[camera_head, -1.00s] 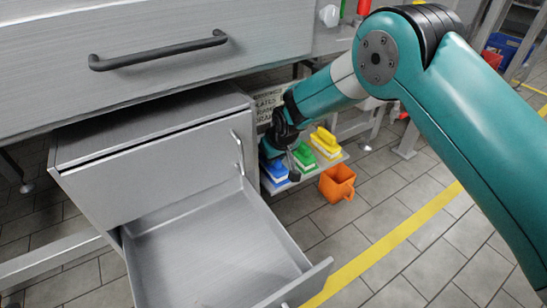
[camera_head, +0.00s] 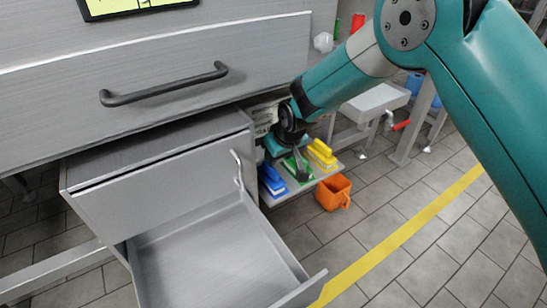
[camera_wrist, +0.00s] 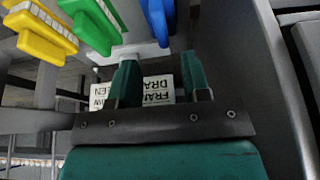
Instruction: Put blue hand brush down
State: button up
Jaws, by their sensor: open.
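The blue hand brush (camera_head: 271,181) rests on a small low shelf beside the drawer cabinet, left of a green brush (camera_head: 297,168) and a yellow brush (camera_head: 322,154). In the wrist view the blue brush (camera_wrist: 157,20) is at the top, just beyond my gripper (camera_wrist: 159,62) and apart from its fingertips. My gripper's fingers are spread with nothing between them. In the head view my gripper is above and behind the brushes, and its fingers are partly hard to make out. The green (camera_wrist: 95,25) and yellow (camera_wrist: 42,35) brushes also show in the wrist view.
An open, empty grey drawer (camera_head: 215,265) sticks out at the lower left. The cabinet side (camera_wrist: 278,100) stands close to the right of my gripper in the wrist view. An orange jug (camera_head: 333,193) is right of the shelf. A printed sign (camera_wrist: 158,88) is behind the fingers.

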jog(key=p+v, duration=0.1)
jog(key=v, duration=0.2)
jog(key=shift+s+r, duration=0.1)
jog(key=shift+r, duration=0.1)
jog(key=shift+d, duration=0.1)
